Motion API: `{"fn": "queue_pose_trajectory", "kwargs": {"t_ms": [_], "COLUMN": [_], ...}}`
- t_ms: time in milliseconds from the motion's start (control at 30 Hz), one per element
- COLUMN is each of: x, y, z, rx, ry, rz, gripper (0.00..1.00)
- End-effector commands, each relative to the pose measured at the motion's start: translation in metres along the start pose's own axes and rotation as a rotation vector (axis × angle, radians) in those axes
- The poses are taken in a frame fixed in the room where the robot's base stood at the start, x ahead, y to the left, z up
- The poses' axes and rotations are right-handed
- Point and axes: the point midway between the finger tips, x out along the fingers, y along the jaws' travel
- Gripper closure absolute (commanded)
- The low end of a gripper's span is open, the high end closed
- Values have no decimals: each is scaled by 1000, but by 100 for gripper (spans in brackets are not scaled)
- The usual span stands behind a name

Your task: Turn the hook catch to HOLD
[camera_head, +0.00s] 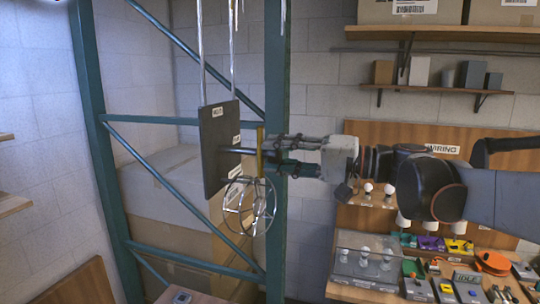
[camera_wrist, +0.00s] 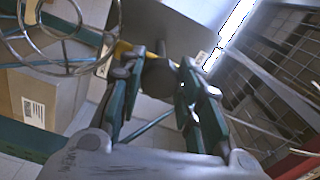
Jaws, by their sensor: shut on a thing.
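The hook catch is a dark upright plate (camera_head: 213,155) hung on thin rods, with a HOLD label (camera_head: 218,112) near its top and other small labels lower down. A short shaft from the plate carries a narrow yellow lever (camera_head: 261,150), which stands about upright in the head view. My gripper (camera_head: 268,156) comes from the right and is shut at the lever. In the wrist view, my gripper (camera_wrist: 158,72) has its fingers around a dark round part (camera_wrist: 160,76), with the yellow lever (camera_wrist: 121,48) showing at the left finger. The fingers hide part of the grip.
A teal rack post (camera_head: 277,80) stands close behind, with large cartons (camera_head: 165,190) in the rack. At right are a shelf with boxes (camera_head: 419,71) and a bench with bulbs, a clear case (camera_head: 370,260) and coloured parts.

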Motion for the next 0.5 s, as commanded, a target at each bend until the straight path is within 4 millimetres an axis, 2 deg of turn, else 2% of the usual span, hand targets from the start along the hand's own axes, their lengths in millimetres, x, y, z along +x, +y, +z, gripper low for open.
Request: {"fn": "queue_pose_trajectory", "kwargs": {"t_ms": [267,300,367,400,500], "x": [0,0,0,0,0], "y": [2,2,2,1,1], "z": [1,1,1,1,1], "rx": [-2,-2,-1,-1,-1], "ry": [-2,-2,-2,-2,-1], "rz": [3,3,3,3,2], "gripper": [92,64,50,47,47]}}
